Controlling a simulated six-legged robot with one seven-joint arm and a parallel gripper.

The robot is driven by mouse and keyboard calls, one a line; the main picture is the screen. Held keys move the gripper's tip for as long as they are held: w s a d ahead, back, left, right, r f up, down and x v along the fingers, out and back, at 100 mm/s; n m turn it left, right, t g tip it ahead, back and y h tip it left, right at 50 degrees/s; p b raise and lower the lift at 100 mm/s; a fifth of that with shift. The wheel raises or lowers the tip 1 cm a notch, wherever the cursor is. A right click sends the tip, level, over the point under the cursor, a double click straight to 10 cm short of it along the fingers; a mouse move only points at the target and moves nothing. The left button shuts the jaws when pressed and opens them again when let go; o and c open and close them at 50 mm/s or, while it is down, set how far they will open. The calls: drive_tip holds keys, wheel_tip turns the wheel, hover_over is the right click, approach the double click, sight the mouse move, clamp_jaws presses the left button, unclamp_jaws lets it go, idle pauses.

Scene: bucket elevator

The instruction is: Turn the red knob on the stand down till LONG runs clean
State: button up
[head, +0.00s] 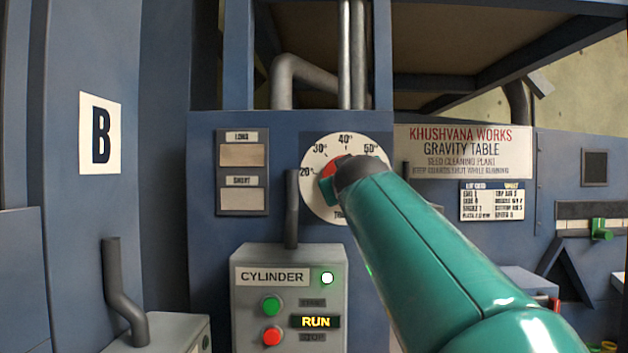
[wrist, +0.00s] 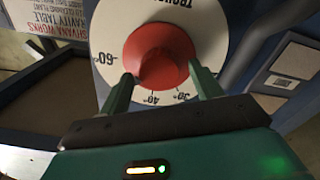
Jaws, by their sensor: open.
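The red knob (head: 336,170) sits at the centre of a white dial (head: 315,158) marked in degrees. In the head view my gripper (head: 331,180) covers part of the knob and dial. In the wrist view the red knob (wrist: 160,55) lies between the two green fingertips of my open gripper (wrist: 160,74). Whether either finger touches it I cannot tell. The knob's exact setting is unclear; 40° shows beneath it in the wrist view. Left of the dial, the LONG window (head: 242,155) looks tan and the SHORT window (head: 241,199) paler grey.
A grey upright pipe (head: 291,208) rises between the windows and dial. A GRAVITY TABLE sign (head: 463,150) is to the right.

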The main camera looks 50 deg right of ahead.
drive_tip(key=v, duration=1.2)
drive_tip(key=shift+s, duration=0.1)
